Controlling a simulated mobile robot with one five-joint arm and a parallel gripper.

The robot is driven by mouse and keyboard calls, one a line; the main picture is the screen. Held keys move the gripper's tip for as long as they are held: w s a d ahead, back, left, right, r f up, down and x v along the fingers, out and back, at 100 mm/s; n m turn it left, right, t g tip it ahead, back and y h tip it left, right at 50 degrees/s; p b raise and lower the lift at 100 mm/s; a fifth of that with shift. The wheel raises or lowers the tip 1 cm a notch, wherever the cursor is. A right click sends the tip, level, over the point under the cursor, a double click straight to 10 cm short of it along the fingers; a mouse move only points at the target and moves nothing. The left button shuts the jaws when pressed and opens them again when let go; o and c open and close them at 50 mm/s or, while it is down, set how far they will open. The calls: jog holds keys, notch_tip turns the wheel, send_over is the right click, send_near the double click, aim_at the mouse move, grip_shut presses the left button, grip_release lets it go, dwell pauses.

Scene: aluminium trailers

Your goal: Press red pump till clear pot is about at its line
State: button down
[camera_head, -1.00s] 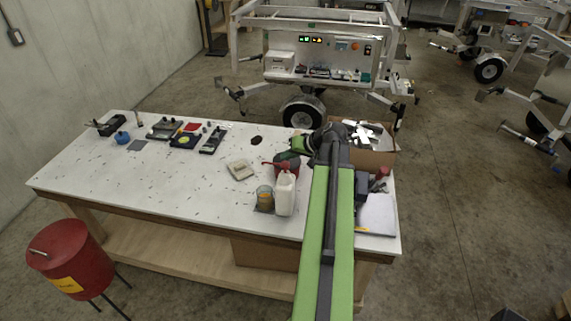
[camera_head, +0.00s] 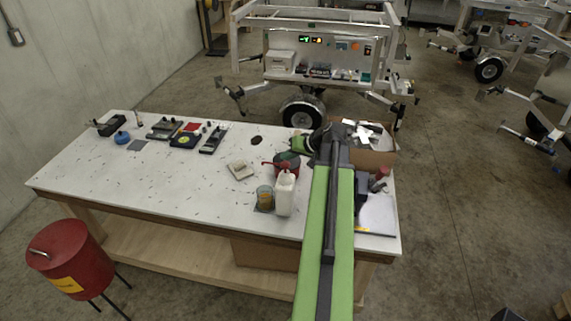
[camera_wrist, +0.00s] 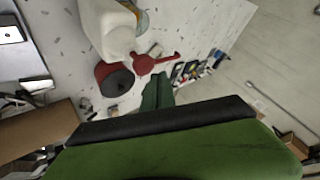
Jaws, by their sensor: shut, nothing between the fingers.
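The red pump (camera_head: 281,171) stands on the white workbench, its red spout pointing left; the wrist view shows its round dark top (camera_wrist: 117,83) and red spout (camera_wrist: 157,63). The clear pot (camera_head: 264,196) stands in front of the pump; its level and line are too small to read. In the wrist view the pot (camera_wrist: 142,19) is partly hidden by the white jug (camera_wrist: 106,27). My green gripper (camera_head: 297,148) is shut and empty, above and behind the pump. Its fingers (camera_wrist: 157,92) show beside the dark top in the wrist view; I cannot tell whether they touch it.
The white jug (camera_head: 285,196) stands close to the right of the pot. A cardboard box (camera_head: 372,158) lies right of my arm. A small beige tray (camera_head: 239,170) sits left of the pump. The bench's left middle is mostly clear.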

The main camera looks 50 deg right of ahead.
jog(key=shift+f+b, duration=0.3)
jog(key=shift+f, duration=0.1)
jog(key=shift+f+b, duration=1.05)
dwell(0.8)
dwell(0.3)
jog(key=shift+r+p, duration=1.45)
notch_tip(320, 180, up, 5)
jog(key=p, duration=0.5)
jog(key=shift+r, duration=0.1)
